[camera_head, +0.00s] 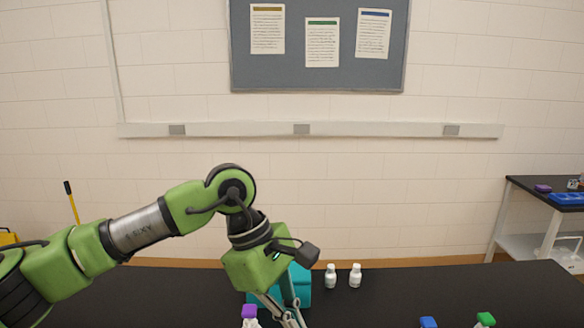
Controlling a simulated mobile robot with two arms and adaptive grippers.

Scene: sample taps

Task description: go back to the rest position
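My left arm comes in from the left and bends down over the black bench (400,294). My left gripper (284,312) points down at the bottom edge of the head view. Its fingertips are cut off by the frame, so I cannot tell whether it is open or shut or holds anything. A teal box (303,285) stands behind it, partly hidden. A purple-capped bottle (249,312) is just left of the gripper fingers. My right gripper is not in view.
Two white bottles (331,276) (355,276) stand right of the teal box. A blue cap (428,322) and a green cap (486,319) show at the bottom right. A side table (545,190) with a blue tray (567,199) stands far right. The bench's right part is mostly clear.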

